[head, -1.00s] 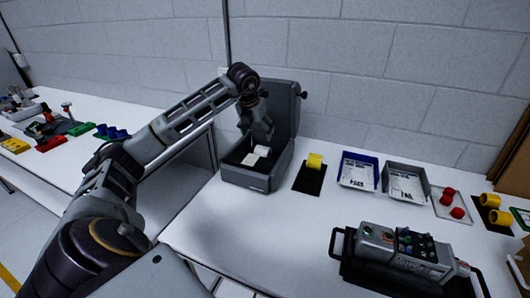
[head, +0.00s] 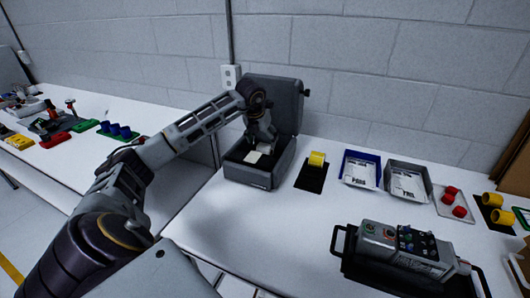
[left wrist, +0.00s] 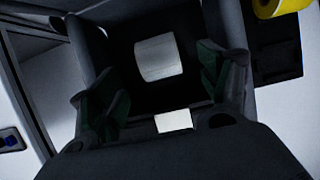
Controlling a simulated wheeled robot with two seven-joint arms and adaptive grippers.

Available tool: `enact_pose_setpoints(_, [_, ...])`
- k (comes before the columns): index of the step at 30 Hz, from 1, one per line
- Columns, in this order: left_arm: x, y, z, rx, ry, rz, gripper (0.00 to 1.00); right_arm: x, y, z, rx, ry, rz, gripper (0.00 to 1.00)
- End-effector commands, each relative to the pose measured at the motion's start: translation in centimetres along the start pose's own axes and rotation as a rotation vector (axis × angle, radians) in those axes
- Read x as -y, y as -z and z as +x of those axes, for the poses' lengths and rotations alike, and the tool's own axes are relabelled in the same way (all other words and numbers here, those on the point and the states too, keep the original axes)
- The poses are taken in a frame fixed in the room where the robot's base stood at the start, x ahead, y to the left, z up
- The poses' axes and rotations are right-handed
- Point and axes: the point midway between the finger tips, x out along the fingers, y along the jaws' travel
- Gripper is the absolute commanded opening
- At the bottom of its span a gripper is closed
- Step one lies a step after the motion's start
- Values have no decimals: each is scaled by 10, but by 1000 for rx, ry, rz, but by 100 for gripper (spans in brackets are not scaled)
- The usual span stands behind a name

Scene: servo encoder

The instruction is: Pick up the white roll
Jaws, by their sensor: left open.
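The white roll (left wrist: 158,57) lies inside an open grey case (head: 247,180) on the bench. In the head view a white piece (head: 252,157) shows in the case beside my left gripper (head: 262,146), which partly covers the contents. In the left wrist view the two dark green fingers of my left gripper (left wrist: 161,82) are apart, with the roll seen between and beyond them. Nothing is held. A smaller white patch (left wrist: 174,121) shows nearer the wrist; I cannot tell what it is. My right gripper is not in view.
The case's raised lid (head: 276,100) stands behind my gripper. To the right are a yellow cylinder (head: 316,158) on a black mat, a blue tray (head: 360,168), a grey tray (head: 407,182) and a grey control box (head: 400,253). The bench in front of the case is clear.

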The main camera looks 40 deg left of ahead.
Motion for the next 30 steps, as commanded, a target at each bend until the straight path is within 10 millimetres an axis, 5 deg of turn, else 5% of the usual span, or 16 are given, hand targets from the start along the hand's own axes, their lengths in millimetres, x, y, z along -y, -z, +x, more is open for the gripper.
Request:
enact_pose_setpoints(6, [0, 0, 20, -2, 0, 0, 77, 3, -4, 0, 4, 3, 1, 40])
enact_pose_setpoints(18, [0, 0, 23, -1, 0, 0, 77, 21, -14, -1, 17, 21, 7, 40])
enact_pose_setpoints(30, [-1, -2, 53, -3, 2, -1, 77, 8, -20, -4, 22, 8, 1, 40])
